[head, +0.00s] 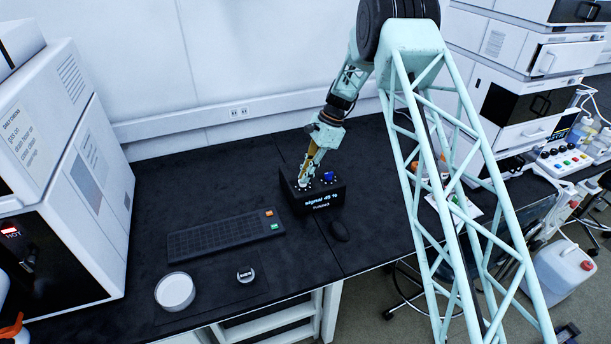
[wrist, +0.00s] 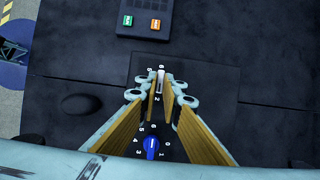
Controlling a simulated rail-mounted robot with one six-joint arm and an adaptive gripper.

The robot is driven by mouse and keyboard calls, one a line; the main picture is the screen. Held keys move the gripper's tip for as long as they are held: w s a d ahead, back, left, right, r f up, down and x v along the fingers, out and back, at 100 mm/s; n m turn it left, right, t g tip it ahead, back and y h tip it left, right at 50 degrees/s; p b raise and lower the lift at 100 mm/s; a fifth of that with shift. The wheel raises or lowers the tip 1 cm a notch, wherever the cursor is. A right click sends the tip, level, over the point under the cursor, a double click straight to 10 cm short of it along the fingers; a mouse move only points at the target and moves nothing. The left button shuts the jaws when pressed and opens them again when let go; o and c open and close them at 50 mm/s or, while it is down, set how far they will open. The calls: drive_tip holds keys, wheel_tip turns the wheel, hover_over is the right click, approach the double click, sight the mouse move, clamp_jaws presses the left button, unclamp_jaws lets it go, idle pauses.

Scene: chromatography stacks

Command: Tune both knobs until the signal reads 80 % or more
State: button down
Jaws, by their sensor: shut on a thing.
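A black box (head: 320,203) stands on the black bench, its lit front display reading "signal 45 %". On its top are two knobs with number scales around them. The blue knob (head: 328,176) is on the right in the head view and also shows between my finger pads in the wrist view (wrist: 151,146), untouched. The other knob, pale or white (wrist: 160,80), is between my fingertips, its pointer toward the top in the wrist view. My gripper (head: 304,180) reaches down from above and is shut on this white knob; in the head view it mostly hides it.
A dark keyboard (head: 215,238) with an orange and a green key lies left of the box. A mouse (head: 338,231) lies close in front of it. A white round dish (head: 175,291) and a small item (head: 245,275) are near the front edge. Instrument stacks stand at both sides.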

drive_tip(key=c, duration=2.8)
unclamp_jaws()
drive_tip(key=shift+r, duration=0.15)
drive_tip(key=v, duration=1.1)
drive_tip(key=shift+d+r, duration=0.3)
